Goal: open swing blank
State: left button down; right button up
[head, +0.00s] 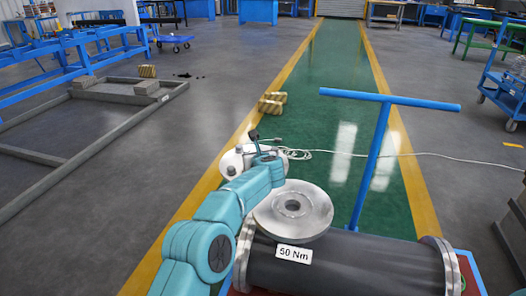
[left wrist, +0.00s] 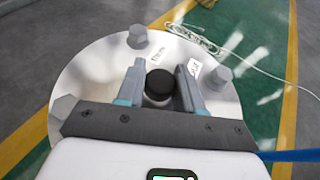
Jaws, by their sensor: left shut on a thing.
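The round metal blank (left wrist: 95,85) carries several hex bolts and a small white tag. A black-capped post (left wrist: 158,86) stands up from it. My left gripper (left wrist: 160,90) is shut on the post, with a finger on each side. In the head view the blank (head: 230,163) shows partly behind my left gripper (head: 256,150). It lies beyond and left of a grey round flange (head: 318,218) with a central hole. That flange face is uncovered, on top of the dark cylindrical shell (head: 350,268) marked "50 Nm". My right gripper is not in view.
A blue T-shaped handle (head: 375,150) rises behind the shell, right of the flange. A pale cable (head: 400,154) runs over the green lane. Yellow striped blocks (head: 271,103) lie beyond the blank. A grey frame (head: 60,160) lies on the floor at left.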

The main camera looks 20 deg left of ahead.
pick_arm(q)
jog(key=shift+s+a+r+n+g+y+p, duration=0.1)
jog(key=shift+a+n+g+y+p, duration=0.05)
jog(key=shift+a+n+y+p, duration=0.3)
jog(key=shift+s+a+r+n+g+y+p, duration=0.15)
jog(key=shift+a+n+y+p, duration=0.15)
jog(key=shift+p, duration=0.25)
jog(key=shift+a+f+n+g+p, duration=0.2)
jog(key=shift+a+n+g+p, duration=0.05)
jog(key=shift+a+g+p, duration=0.1)
jog(key=shift+y, duration=0.25)
jog(key=c, duration=0.8)
grip_release()
jog(key=shift+s, duration=0.1)
jog(key=v, duration=1.6)
